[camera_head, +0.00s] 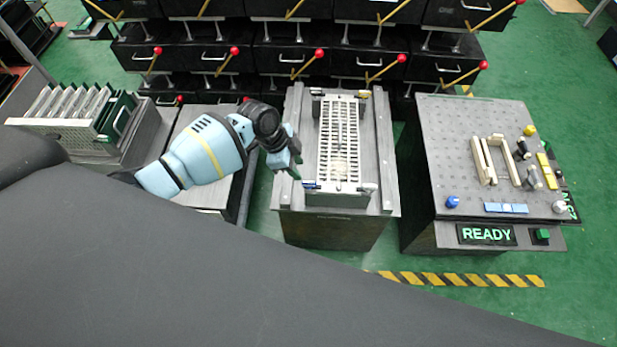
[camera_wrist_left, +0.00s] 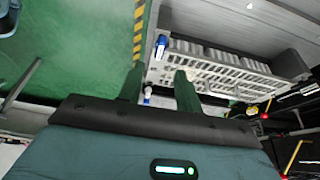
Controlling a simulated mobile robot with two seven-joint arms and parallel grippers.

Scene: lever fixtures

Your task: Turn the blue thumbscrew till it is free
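The blue thumbscrew (camera_head: 311,185) is at the front left corner of a pale slatted grid (camera_head: 339,145) lying in a grey fixture. My left gripper (camera_head: 295,168) hangs just left of that corner, apart from the screw as far as I can tell. In the left wrist view the two fingers of my left gripper (camera_wrist_left: 160,74) are spread with nothing held. A small blue and white piece (camera_wrist_left: 147,93) shows between them, farther off. A larger blue piece (camera_wrist_left: 161,45) stands at the end of the grid; I cannot tell which one is the thumbscrew. My right gripper is out of view.
A panel box with a READY sign (camera_head: 487,235) stands to the right and carries another blue knob (camera_head: 452,201). A rack with upright plates (camera_head: 85,108) is at left. Black drawers with red-tipped levers (camera_head: 290,55) line the back. Green floor separates the stands.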

